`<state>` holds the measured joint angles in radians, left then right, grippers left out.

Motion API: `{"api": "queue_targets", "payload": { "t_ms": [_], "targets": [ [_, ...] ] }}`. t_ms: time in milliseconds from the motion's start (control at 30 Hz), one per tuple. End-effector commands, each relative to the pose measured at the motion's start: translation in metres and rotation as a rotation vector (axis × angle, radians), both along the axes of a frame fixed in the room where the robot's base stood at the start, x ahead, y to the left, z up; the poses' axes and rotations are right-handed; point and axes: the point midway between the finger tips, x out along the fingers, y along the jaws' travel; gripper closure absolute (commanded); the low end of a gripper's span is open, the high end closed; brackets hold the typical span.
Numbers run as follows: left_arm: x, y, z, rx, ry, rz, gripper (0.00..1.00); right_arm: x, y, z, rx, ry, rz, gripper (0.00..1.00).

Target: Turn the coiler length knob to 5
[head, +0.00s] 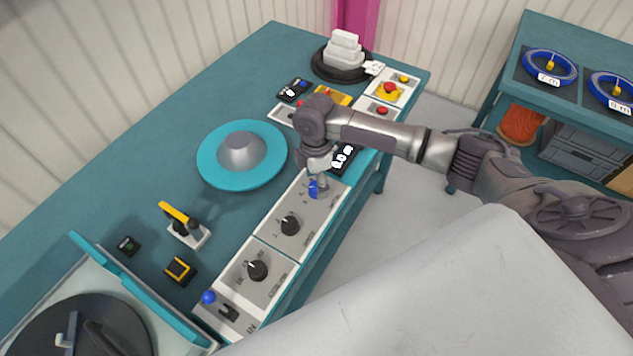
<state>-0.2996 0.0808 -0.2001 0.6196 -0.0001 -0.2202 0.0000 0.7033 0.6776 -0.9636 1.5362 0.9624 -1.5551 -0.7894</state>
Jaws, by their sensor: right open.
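A white control panel strip (266,248) runs along the table's right edge. A blue knob (314,189) sits near its far end, partly hidden by my right gripper (319,180). That gripper points down over the blue knob, with its jaws open around or just beside it; I cannot tell whether they touch. Two black knobs with pointers, a middle one (290,225) and a nearer one (257,270), sit closer on the same strip. The panel lettering is too small to read, so the knob settings are unclear. A black display (343,158) reads about 0.0 m. My left gripper is out of view.
A teal disc with a grey hub (241,152) lies left of the panel. A yellow-handled lever (185,222), a blue-knobbed switch (209,297) and a dark reel (85,325) are nearer. A second table (570,32) at right holds blue cable coils (550,67).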

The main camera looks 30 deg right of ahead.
Motion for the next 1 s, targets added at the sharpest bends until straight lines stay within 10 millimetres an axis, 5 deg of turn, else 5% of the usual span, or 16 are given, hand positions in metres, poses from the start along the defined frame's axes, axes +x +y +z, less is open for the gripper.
{"api": "queue_targets", "payload": {
  "t_ms": [500,867,1000],
  "targets": [
    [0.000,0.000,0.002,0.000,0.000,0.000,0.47,0.000,0.000,-0.020,0.000,-0.002,0.000,0.33],
    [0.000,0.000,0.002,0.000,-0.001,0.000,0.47,0.000,0.000,-0.019,0.000,-0.002,0.000,0.93],
    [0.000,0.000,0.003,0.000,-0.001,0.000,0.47,0.000,0.000,-0.019,0.000,-0.001,0.004,0.93]
  ]
}}
